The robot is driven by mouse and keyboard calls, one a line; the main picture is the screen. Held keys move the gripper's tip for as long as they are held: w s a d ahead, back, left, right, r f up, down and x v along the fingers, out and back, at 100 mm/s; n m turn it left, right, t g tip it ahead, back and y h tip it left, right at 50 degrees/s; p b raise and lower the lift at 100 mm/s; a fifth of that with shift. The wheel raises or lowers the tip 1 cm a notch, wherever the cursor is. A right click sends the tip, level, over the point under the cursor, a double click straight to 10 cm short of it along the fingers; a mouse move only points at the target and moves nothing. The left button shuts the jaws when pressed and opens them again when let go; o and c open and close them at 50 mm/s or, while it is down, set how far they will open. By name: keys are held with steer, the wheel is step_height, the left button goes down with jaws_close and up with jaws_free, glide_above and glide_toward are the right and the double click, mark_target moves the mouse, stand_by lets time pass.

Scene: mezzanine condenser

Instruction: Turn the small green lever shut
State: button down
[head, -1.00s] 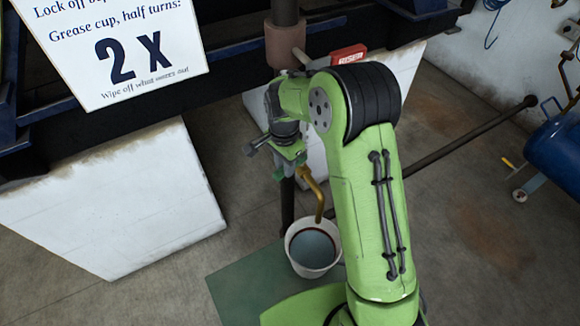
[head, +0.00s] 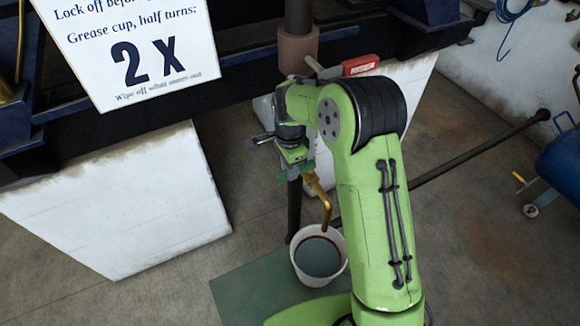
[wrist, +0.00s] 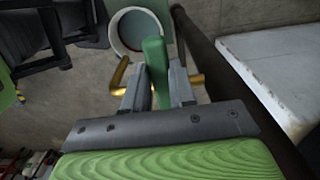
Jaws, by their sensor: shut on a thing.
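The small green lever (wrist: 156,68) stands between the two grey fingers of my gripper (wrist: 158,86) in the wrist view, and they are shut on it. The lever's tip reaches past the fingers, and its base is hidden by them. A brass valve body and pipe (wrist: 196,80) show on both sides of the lever. In the head view my gripper (head: 296,170) is at the brass spout (head: 321,195), partly hidden by my wrist.
A white bucket (head: 344,262) with dark liquid stands below the spout on a green mat (head: 240,292). A dark pipe (head: 460,162) runs to the right. A white block (head: 120,215) is at left, under a sign (head: 130,50).

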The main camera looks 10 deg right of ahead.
steer(key=c, duration=0.9)
jaws_free()
step_height(320, 180, up, 16)
steer(key=shift+f+p, duration=0.1)
steer(key=shift+p, duration=0.75)
